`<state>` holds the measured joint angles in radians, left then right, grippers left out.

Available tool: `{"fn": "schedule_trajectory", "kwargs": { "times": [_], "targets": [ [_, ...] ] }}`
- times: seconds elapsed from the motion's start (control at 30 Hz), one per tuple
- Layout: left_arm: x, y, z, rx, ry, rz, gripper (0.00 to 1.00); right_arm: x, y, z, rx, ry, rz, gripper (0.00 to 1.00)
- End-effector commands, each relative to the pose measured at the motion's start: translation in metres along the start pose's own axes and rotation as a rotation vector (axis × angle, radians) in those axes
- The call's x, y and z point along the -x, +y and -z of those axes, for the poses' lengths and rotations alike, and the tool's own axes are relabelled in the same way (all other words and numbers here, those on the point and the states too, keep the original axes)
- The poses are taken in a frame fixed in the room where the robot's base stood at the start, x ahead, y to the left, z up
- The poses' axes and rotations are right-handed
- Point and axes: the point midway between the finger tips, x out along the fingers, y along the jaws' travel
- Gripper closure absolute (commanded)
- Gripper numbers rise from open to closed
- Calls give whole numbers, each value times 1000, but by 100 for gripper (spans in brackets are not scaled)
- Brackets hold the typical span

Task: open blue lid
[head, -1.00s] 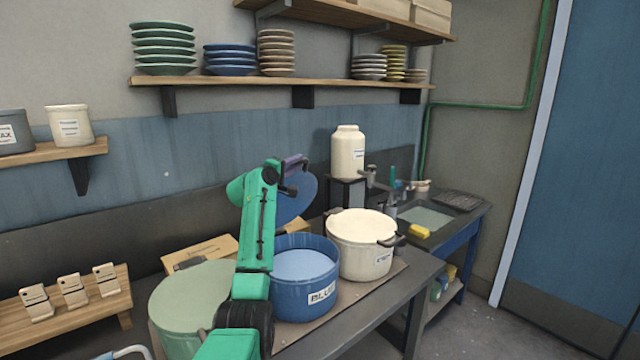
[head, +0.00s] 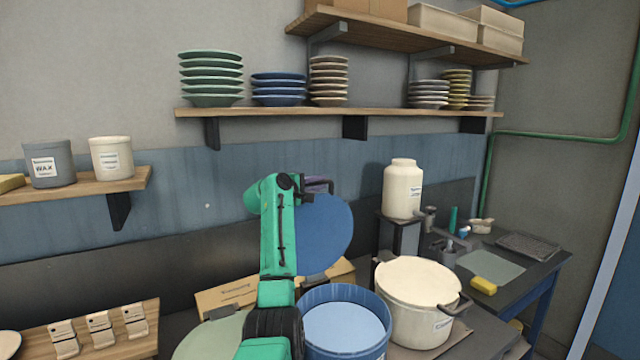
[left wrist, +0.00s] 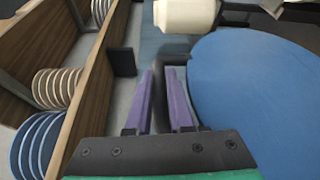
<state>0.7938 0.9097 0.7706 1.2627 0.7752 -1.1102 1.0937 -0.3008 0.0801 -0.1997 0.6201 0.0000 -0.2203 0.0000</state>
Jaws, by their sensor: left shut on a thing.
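The round blue lid (head: 326,236) is off the blue pot and held tilted steeply, close to upright, above and behind it. It also fills the right side of the left wrist view (left wrist: 262,95). My left gripper (head: 319,185) is at the lid's upper edge area, shut on its handle; the purple fingers (left wrist: 168,100) show in the left wrist view, and the grip itself is partly hidden. The blue pot (head: 376,338) stands open on the counter below, its light blue contents visible. My left arm covers part of the lid's left side. My right gripper is not in view.
A cream pot (head: 420,318) stands just right of the blue pot, and a green one (head: 208,338) left. A cardboard box (head: 226,296) lies behind. A shelf with stacked plates (head: 340,113) hangs above. A white jar (head: 402,188) stands at the back right.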

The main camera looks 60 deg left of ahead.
Motion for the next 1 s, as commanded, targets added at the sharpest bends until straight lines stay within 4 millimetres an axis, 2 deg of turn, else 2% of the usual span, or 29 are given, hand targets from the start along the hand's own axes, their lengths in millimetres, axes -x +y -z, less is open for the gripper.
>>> {"fn": "schedule_trajectory", "kwargs": {
  "times": [0.17,0.2,0.27,0.3,0.53,0.67,1.0],
  "targets": [
    [0,-1,-1,3,-2,0,100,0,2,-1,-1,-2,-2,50],
    [0,-1,-1,3,-2,0,76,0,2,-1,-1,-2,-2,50],
    [0,-1,-1,2,-2,0,53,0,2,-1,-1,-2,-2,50],
    [0,-1,0,2,-2,1,50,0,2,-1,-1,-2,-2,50],
    [1,-2,0,0,-1,2,50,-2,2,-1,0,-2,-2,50],
    [12,-5,0,-1,-1,0,50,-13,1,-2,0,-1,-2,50],
    [81,-6,1,-1,2,-5,50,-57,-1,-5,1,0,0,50]
  ]
}}
